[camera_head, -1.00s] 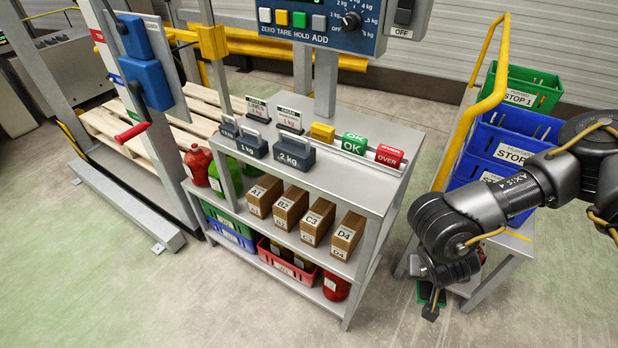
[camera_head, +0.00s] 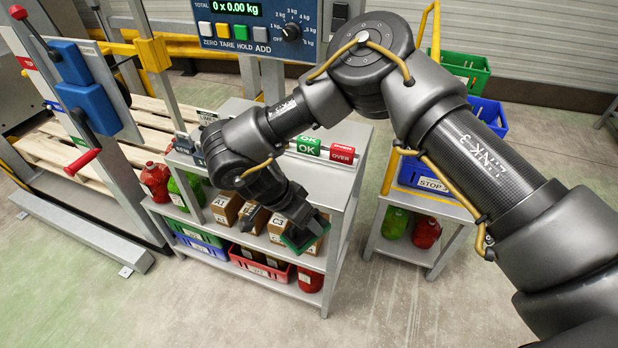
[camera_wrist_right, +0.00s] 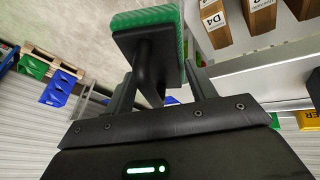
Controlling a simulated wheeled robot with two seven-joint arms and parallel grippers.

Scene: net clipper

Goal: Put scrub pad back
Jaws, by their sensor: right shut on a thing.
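The scrub pad (camera_head: 298,243) is a green pad on a black handle. My right gripper (camera_head: 291,214) is shut on its black handle and holds it in front of the shelf boxes on the right part of the rack. In the right wrist view the green pad (camera_wrist_right: 146,17) sits beyond the fingers, with the handle (camera_wrist_right: 153,65) between them. Part of the pad is hidden by the gripper in the head view. My left gripper is not in view.
The grey rack (camera_head: 335,262) holds cardboard boxes, among them A1 (camera_head: 226,207), on its middle shelf. Green, blue and red bins (camera_head: 262,262) are below. A cart (camera_head: 430,245) with bottles and crates stands to the right, with clear floor between.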

